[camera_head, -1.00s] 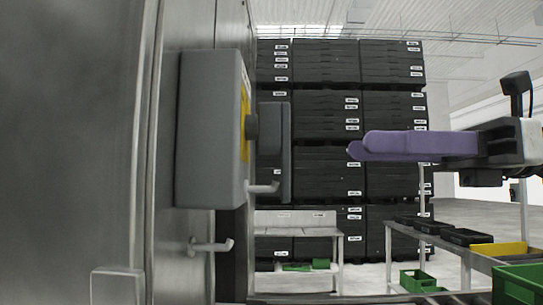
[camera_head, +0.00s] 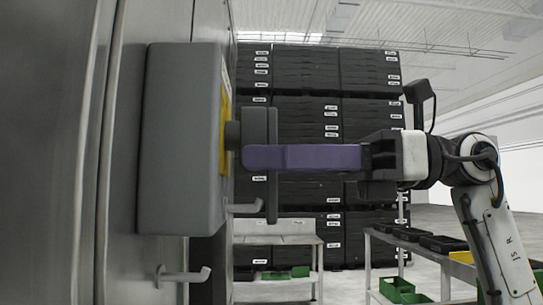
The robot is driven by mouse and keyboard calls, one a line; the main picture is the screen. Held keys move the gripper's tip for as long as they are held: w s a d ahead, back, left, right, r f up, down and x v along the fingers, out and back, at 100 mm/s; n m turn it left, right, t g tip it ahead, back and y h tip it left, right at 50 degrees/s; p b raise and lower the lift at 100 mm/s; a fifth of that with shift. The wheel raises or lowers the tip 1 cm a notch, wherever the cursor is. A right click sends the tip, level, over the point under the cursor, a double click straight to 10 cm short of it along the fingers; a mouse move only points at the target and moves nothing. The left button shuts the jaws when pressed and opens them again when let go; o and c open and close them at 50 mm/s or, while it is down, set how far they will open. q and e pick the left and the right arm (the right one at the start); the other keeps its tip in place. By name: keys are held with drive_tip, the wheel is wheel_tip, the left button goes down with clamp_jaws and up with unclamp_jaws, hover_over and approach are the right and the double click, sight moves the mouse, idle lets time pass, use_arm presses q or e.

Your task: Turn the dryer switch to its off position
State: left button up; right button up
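The dryer switch is a grey box (camera_head: 183,140) on the metal wall at left, with a yellow plate (camera_head: 225,130) on its right-facing side. A dark knob (camera_head: 232,135) sticks out of that plate, and a dark upright handle (camera_head: 259,200) seems joined to it, seen nearly edge-on. My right gripper (camera_head: 250,158) comes in from the right with level purple fingers. Their tips overlap the handle in the picture, just below the knob's middle. One finger hides the other, so the gap and any contact cannot be told. My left gripper is not in view.
Two metal hooks, an upper (camera_head: 243,208) and a lower (camera_head: 184,274), stick out from the wall near the box. Stacked black crates (camera_head: 305,120) stand behind. A metal table (camera_head: 275,240) and a rack with trays (camera_head: 425,258) stand in the background.

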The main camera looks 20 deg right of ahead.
drive_tip(key=shift+a, duration=0.1)
clamp_jaws()
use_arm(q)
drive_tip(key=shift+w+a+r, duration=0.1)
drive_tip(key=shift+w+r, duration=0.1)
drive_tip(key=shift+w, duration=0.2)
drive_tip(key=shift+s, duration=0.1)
use_arm(e)
drive_tip(key=shift+w, duration=0.1)
